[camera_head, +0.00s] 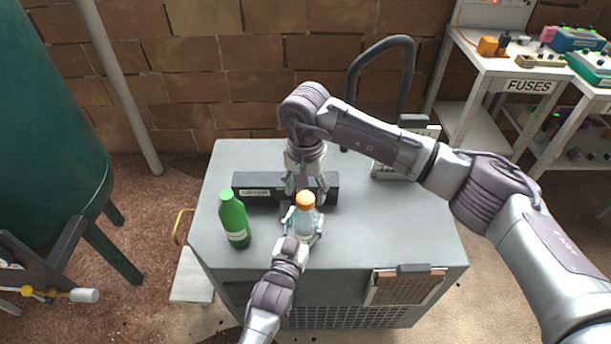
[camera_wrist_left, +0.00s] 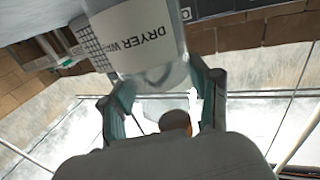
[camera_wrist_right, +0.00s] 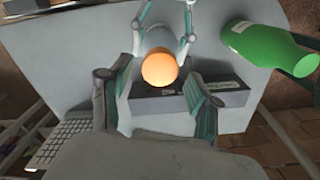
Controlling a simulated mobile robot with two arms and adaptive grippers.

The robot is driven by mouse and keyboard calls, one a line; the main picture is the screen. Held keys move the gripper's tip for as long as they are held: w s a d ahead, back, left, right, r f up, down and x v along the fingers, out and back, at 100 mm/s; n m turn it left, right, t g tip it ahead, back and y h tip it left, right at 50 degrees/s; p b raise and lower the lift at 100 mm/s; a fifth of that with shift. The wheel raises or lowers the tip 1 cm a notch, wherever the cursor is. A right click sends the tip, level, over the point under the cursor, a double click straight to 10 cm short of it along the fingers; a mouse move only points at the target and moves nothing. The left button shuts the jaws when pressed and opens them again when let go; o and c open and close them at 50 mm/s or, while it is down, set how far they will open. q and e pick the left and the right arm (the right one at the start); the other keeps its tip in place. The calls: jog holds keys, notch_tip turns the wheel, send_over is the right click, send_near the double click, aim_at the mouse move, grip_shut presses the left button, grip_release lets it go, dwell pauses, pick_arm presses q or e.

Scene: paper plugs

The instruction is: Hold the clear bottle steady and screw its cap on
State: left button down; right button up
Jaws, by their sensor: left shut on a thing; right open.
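The clear bottle (camera_head: 304,224) stands upright on the grey cabinet top, with an orange cap (camera_head: 306,200) at its mouth. How tightly the cap sits cannot be told. My left gripper (camera_head: 302,217) is shut around the bottle from the front. In the left wrist view the bottle (camera_wrist_left: 135,30) appears upside down with a "DRYER W…" label between the fingers (camera_wrist_left: 165,90). My right gripper (camera_head: 306,190) points down over the cap, open. In the right wrist view the cap (camera_wrist_right: 159,68) shows between and beyond its spread fingers (camera_wrist_right: 155,92); contact is not visible.
A green bottle (camera_head: 235,220) stands on the cabinet top (camera_head: 400,235) left of the clear one. A dark labelled bar (camera_head: 255,192) lies behind. A keypad-like panel (camera_head: 390,168) is at back right.

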aim_at(305, 224)
jog(key=shift+f, duration=1.1)
